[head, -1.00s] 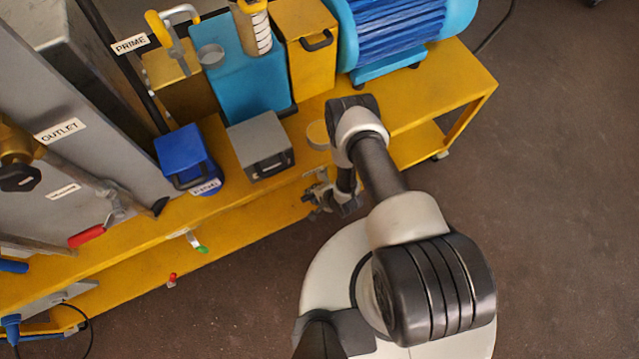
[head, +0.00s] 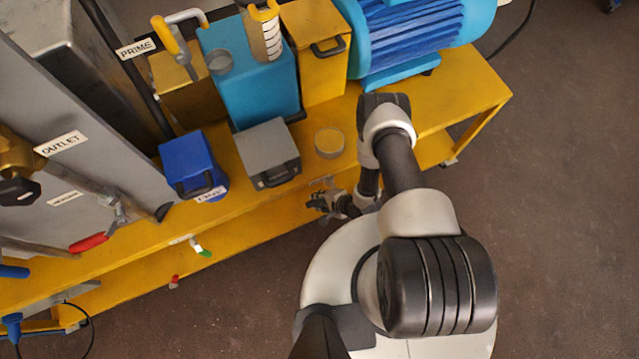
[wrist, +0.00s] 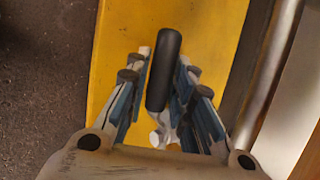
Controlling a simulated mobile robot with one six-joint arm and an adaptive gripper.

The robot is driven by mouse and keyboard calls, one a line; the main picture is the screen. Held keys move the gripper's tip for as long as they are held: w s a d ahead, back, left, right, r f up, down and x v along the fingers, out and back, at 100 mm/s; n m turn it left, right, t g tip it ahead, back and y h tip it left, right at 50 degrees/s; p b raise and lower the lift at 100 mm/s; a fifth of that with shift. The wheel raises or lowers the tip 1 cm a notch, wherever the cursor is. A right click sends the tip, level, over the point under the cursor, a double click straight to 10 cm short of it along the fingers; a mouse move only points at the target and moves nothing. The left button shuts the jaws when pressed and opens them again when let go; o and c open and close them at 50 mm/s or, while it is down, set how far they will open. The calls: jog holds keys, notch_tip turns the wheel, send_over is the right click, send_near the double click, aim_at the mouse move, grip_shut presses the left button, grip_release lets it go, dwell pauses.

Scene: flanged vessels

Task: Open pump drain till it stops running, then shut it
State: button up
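My gripper (head: 328,203) is at the front edge of the yellow bench, below the grey box, in the head view. In the wrist view my gripper (wrist: 163,68) has its two blue-padded fingers on either side of a black lever handle (wrist: 164,70). The handle stands lengthwise between them, with narrow gaps visible, so the fingers look open. A pale metal fitting (wrist: 160,130) shows at the handle's near end. I cannot read any label there, so I cannot confirm that this is the pump drain. No running liquid is visible.
A metal pipe (wrist: 268,75) runs right of my fingers.

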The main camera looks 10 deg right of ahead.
jog(key=o, duration=0.3)
jog(key=v, duration=1.2)
jog(key=shift+d+f, duration=0.1)
dwell(0.4)
